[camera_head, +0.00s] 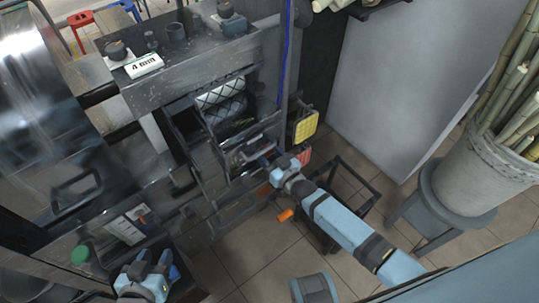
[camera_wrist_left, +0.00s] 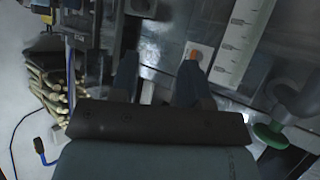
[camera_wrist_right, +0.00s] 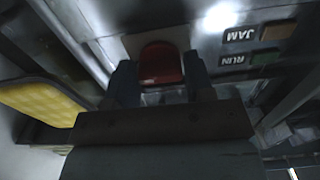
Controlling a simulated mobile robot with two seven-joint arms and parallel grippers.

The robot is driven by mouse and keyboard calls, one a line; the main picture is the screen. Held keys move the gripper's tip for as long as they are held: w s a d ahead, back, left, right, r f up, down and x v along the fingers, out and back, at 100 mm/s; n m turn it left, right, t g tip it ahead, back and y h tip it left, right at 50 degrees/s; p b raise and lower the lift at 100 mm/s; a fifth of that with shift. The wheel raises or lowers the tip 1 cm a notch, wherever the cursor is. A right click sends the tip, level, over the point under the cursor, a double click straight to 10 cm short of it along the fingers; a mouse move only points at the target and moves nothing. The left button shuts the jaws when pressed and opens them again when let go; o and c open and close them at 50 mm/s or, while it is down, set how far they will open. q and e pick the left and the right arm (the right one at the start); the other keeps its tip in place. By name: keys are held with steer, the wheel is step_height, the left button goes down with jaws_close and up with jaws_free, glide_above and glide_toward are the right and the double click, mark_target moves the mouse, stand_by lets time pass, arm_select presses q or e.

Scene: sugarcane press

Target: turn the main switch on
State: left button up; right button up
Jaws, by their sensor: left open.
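My left gripper (camera_head: 155,256) is open and empty, below the handle in the head view. In the left wrist view (camera_wrist_left: 156,62) the orange handle shows just beyond the right fingertip, with no contact visible. My right gripper (camera_head: 276,170) is by the machine's right side. In the right wrist view (camera_wrist_right: 160,75) its fingers are apart, with a red button (camera_wrist_right: 162,64) between or beyond them.
JAM (camera_wrist_right: 241,35) and RUN (camera_wrist_right: 232,60) labels sit beside the red button. A yellow pad (camera_head: 306,127) is right of the machine. A green knob (camera_head: 81,255) is at lower left. A cane bucket (camera_head: 478,180) stands on a stool at right. The tiled floor (camera_head: 258,262) has free room.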

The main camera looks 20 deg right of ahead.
steer(key=shift+s, duration=0.1)
steer(key=shift+s+d, duration=0.2)
steer(key=shift+s, duration=0.1)
arm_select(q)
steer(key=shift+s+a+p, duration=0.1)
steer(key=shift+a+p, duration=0.1)
steer(key=shift+p, duration=0.8)
arm_select(e)
steer(key=shift+v, duration=6.5)
arm_select(q)
steer(key=shift+r, duration=0.1)
